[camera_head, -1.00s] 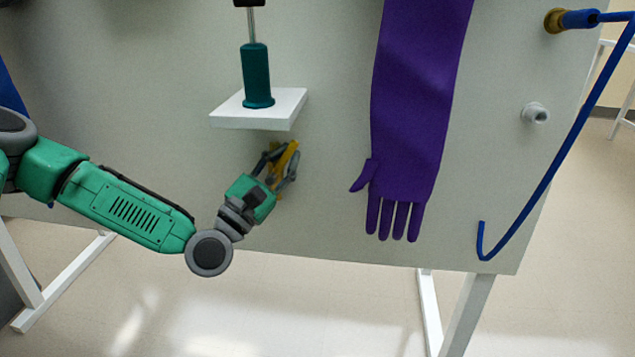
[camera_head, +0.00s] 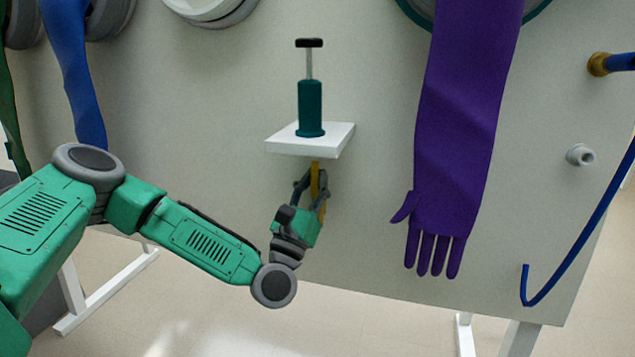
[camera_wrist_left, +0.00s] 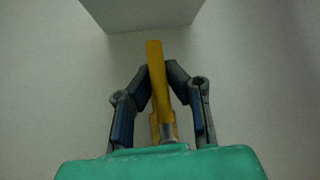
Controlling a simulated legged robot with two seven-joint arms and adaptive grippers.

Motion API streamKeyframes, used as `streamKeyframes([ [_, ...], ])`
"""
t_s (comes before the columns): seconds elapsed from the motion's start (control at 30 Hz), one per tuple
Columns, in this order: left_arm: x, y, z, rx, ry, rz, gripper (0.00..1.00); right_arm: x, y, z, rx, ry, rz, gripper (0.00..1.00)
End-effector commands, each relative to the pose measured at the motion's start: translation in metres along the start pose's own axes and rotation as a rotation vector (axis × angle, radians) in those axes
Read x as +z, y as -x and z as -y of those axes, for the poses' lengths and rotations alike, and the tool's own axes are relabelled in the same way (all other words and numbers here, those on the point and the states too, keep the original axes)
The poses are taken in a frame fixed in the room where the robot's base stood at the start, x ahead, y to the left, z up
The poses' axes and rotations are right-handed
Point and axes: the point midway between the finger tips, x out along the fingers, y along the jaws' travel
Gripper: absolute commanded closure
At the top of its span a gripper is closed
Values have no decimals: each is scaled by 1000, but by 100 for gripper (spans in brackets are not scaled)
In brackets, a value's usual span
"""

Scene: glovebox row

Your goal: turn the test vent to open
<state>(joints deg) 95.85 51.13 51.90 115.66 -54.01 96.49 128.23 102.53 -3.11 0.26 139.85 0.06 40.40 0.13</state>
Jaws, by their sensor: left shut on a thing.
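The test vent shows as a yellow lever (camera_head: 316,172) on the grey panel, just below a small white shelf. The lever stands about upright in the head view. My left gripper (camera_head: 312,186) is shut on the lever from below. In the left wrist view the yellow lever (camera_wrist_left: 156,65) rises between the two dark fingers of the left gripper (camera_wrist_left: 161,76), with a short yellow and metal part behind its lower end. The vent's mount is mostly hidden by the gripper. My right gripper is not in view.
The white shelf (camera_head: 312,143) juts out just above the lever and bears a teal hand pump (camera_head: 310,105). A purple glove (camera_head: 455,130) hangs to the right. A blue hose (camera_head: 580,235) hangs farther right. The panel below the lever is bare.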

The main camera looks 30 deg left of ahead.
Motion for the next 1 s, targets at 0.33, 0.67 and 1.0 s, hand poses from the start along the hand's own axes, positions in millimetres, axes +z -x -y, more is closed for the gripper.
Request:
streamKeyframes([
  [0.33, 6, -1, 0, 4, 8, 15, 100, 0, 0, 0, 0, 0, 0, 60],
  [0.67, 1, -1, -1, 5, 3, 7, 67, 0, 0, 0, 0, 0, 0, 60],
  [1.0, -2, 35, -1, 4, 2, -1, 67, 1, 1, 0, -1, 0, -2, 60],
])
